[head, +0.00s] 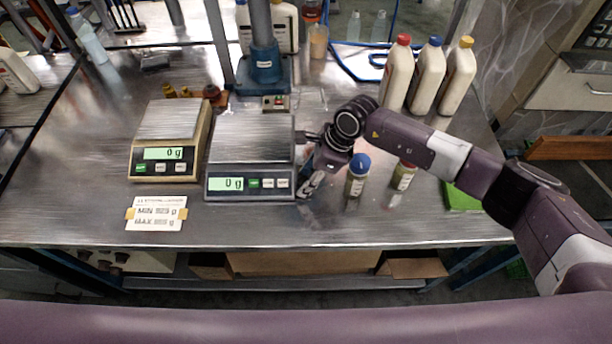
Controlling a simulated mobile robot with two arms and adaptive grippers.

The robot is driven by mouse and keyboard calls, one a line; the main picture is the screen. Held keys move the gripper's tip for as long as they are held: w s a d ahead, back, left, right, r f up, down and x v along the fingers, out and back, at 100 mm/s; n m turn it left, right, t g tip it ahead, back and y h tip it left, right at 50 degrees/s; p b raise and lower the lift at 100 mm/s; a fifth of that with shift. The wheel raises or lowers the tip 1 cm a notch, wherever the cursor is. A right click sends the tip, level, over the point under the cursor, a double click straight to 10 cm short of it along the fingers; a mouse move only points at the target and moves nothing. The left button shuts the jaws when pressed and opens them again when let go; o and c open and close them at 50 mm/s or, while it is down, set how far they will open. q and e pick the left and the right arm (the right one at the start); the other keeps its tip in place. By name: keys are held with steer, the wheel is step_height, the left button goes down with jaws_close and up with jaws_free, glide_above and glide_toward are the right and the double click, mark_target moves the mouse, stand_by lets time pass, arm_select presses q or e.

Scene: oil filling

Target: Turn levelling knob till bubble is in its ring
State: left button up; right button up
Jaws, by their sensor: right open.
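A grey scale (250,184) stands in the middle of the bench, with a flat metal pan (252,138) and a display reading 0 g. My right gripper (307,186) is open and points down at the right side of this scale, close to its front right corner. I cannot tell whether the fingers touch anything. A beige scale (168,167) stands to the left, also reading 0 g. I cannot make out a levelling knob, a bubble or its ring on either scale; they are too small or hidden. My left gripper is not in view.
A blue-capped jar (356,179) and a red-capped jar (403,176) stand right of my right gripper. Several white bottles (427,77) stand behind my arm. A blue press stand (262,70) is behind the grey scale. A MIN/MAX card (156,213) lies at front left. The front strip is mostly clear.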

jaws_close()
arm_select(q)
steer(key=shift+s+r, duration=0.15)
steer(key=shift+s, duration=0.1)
arm_select(e)
steer(key=shift+m+t+h, duration=0.3)
steer(key=shift+m+t, duration=0.2)
steer(key=shift+m, duration=1)
jaws_free()
